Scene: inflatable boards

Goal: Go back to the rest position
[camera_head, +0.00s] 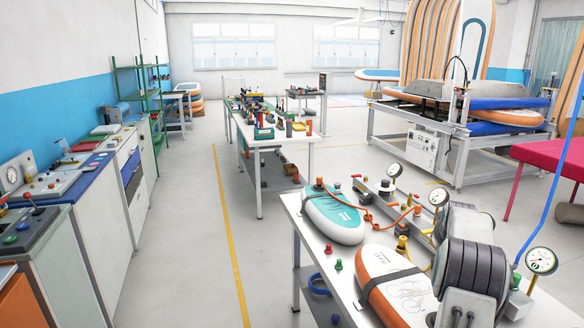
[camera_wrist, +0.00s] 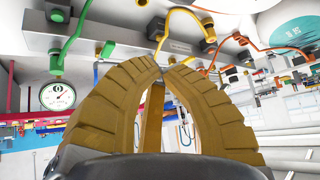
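My gripper (camera_wrist: 166,70) shows in the wrist view, with two tan ribbed fingers curving in until their tips nearly meet. It looks shut, with nothing visible held between the tips. The wrist picture appears upside down, with a white work surface with hoses across its top. I cannot make out my gripper for certain in the head view. The white workbench (camera_head: 347,291) is at the front right of the head view. On it lie a teal and white board (camera_head: 335,217) and an orange and white board (camera_head: 398,285) with a dark strap.
A pressure gauge (camera_wrist: 58,96) and a green hose (camera_wrist: 72,40) are near my fingers at left; a yellow hose (camera_wrist: 183,12) and an orange hose (camera_wrist: 262,42) are above. The floor (camera_head: 187,240) left of the bench is clear.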

